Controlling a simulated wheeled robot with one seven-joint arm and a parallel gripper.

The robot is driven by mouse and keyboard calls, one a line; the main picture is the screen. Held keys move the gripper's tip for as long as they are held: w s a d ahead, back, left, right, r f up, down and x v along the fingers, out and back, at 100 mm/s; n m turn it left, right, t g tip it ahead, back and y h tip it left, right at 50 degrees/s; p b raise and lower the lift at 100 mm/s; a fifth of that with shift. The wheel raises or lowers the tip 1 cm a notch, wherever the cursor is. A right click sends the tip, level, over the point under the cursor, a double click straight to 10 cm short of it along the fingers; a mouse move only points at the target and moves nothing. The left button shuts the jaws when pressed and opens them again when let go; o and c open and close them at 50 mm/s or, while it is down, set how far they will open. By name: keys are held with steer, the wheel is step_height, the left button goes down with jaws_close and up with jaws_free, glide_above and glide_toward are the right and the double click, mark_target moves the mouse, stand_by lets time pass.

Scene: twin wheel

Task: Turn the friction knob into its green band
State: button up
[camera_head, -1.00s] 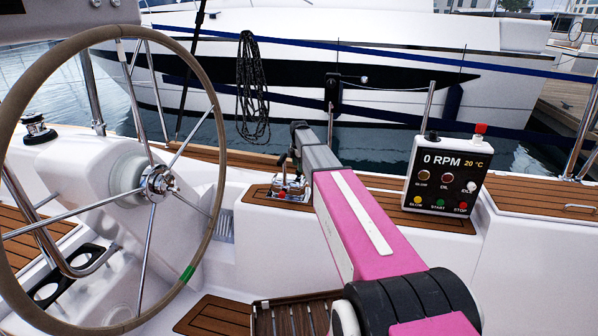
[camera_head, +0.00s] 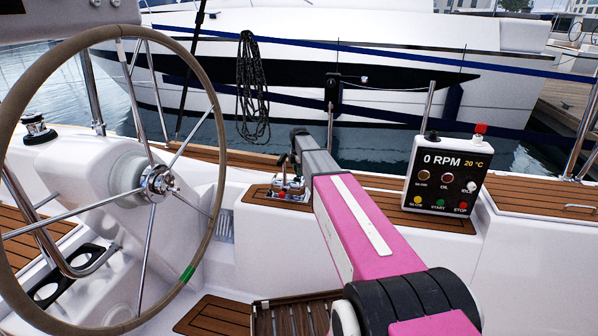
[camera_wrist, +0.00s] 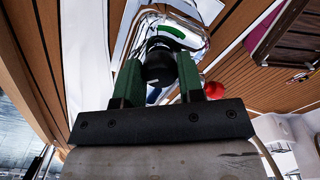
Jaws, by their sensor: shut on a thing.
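The friction knob (camera_wrist: 158,68) is a round black knob in the wrist view, between the two green fingers of my gripper (camera_wrist: 157,76). My gripper is shut on it. A green band (camera_wrist: 172,31) shows on the chrome fitting just beyond the knob. The knob's pointer cannot be made out clearly. In the head view the chrome control fitting (camera_head: 291,187) sits on the teak-topped side ledge, below the end of my arm. The knob and fingertips are too small and covered to tell apart there.
A red ball-shaped knob (camera_wrist: 214,90) lies close to the right finger. In the head view the steering wheel (camera_head: 205,215) fills the left, and an engine panel (camera_head: 442,175) reading 0 RPM stands on the right. Teak decking surrounds the fitting.

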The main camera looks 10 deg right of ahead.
steer(key=shift+m, duration=0.3)
steer(key=m, duration=0.3)
steer(key=shift+m, duration=0.3)
steer(key=m, duration=0.3)
steer(key=shift+m, duration=0.3)
steer(key=m, duration=0.3)
steer(key=shift+m, duration=0.3)
steer(key=m, duration=0.3)
steer(key=shift+m, duration=0.3)
steer(key=m, duration=0.9)
steer(key=shift+m, duration=0.3)
